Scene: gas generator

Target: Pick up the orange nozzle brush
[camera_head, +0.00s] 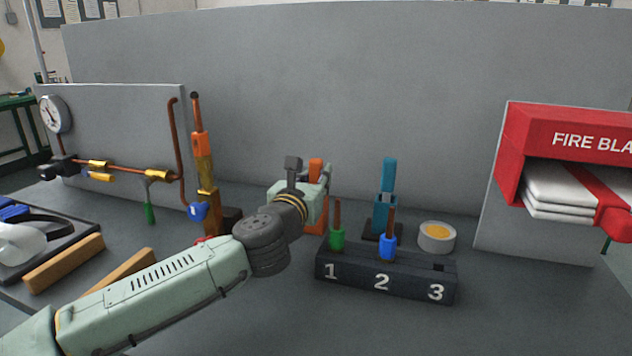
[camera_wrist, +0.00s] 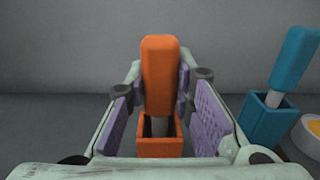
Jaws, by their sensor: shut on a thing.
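The orange nozzle brush (camera_wrist: 161,75) stands upright in the wrist view, its orange handle between my two finger pads. Its grey shaft runs down into an orange square holder (camera_wrist: 159,147). My gripper (camera_wrist: 163,98) is shut on the brush, with a purple pad on each side of it. In the head view the top of the brush handle (camera_head: 316,169) shows behind my gripper (camera_head: 318,185), and the rest is partly hidden by the wrist. The holder (camera_head: 317,217) shows just below.
A blue brush (camera_head: 388,175) in its holder stands to the right, close by. A black block (camera_head: 385,272) numbered 1 to 3 with green and blue-handled pieces sits in front. A round tin (camera_head: 437,237) and red fire blanket box (camera_head: 560,150) are further right. A torch (camera_head: 202,160) stands left.

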